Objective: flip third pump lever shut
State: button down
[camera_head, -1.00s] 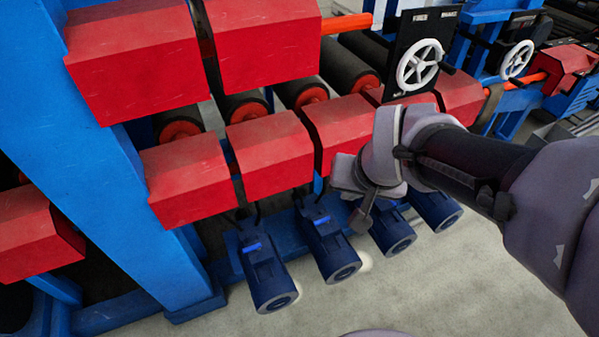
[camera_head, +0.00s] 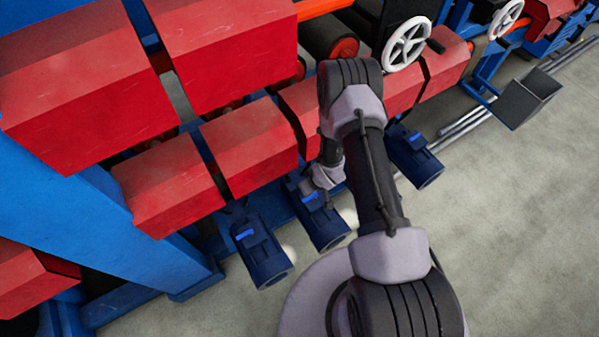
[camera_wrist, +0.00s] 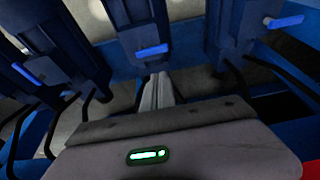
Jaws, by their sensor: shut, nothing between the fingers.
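Dark blue pumps with bright blue levers hang below the red housings. In the head view the leftmost pump (camera_head: 262,255) and the second pump (camera_head: 327,228) show their levers, and the far right pump (camera_head: 413,160) is partly visible. My arm hides the pump between them. My gripper (camera_head: 312,188) is just above the second pump, its tip partly hidden. In the wrist view my closed, empty fingers (camera_wrist: 158,92) point towards the middle pump, short of its flat-looking lever (camera_wrist: 152,51). The left lever (camera_wrist: 28,73) looks flat too; the right lever (camera_wrist: 286,21) sticks out sideways.
Red housings (camera_head: 250,145) stand close above the pumps. Black cables (camera_wrist: 265,72) and a blue frame (camera_wrist: 125,58) surround the pumps in the wrist view. White handwheels (camera_head: 407,45) are at the upper right. Open concrete floor (camera_head: 510,230) lies to the right.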

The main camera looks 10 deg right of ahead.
aim_at(310, 199)
jog(key=shift+s, duration=0.3)
jog(key=b+x, duration=0.4)
jog(key=x, duration=0.6)
